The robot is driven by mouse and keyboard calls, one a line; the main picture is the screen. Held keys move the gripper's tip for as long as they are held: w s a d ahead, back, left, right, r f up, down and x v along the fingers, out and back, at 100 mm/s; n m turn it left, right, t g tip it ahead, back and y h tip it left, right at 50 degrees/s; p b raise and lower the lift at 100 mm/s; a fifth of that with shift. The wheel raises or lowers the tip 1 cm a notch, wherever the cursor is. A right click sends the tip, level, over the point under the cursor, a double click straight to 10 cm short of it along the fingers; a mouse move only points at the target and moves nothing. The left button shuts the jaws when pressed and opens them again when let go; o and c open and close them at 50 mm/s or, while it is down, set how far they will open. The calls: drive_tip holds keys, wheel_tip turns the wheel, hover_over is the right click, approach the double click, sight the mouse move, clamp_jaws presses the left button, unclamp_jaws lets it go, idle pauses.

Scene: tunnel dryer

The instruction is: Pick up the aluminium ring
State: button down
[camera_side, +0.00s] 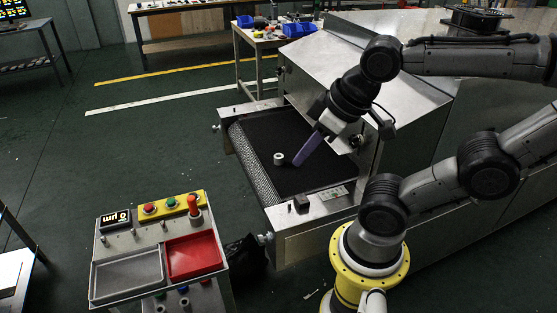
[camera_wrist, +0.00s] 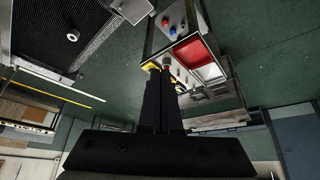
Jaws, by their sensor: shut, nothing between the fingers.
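The aluminium ring (camera_side: 279,158) is a small, pale grey, short cylinder with a hole, standing on the black conveyor belt (camera_side: 262,128). In the wrist view the ring (camera_wrist: 73,34) shows at the upper left on the belt, well off to the left of my fingers. My gripper (camera_side: 297,162) reaches down over the belt, its fingertips just right of the ring in the side view and apart from it. In the wrist view my gripper (camera_wrist: 160,72) has its two dark fingers together and empty. The height of the fingertips above the belt is hard to tell.
The metal dryer housing (camera_side: 345,55) rises behind the belt. A control stand with a grey tray (camera_side: 127,275) and a red tray (camera_side: 193,257) stands at the lower left. A workbench with blue bins (camera_side: 299,29) is farther back. Belt around the ring is clear.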

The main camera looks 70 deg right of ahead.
idle(0.4)
drive_tip(key=shift+c, duration=1.9)
unclamp_jaws()
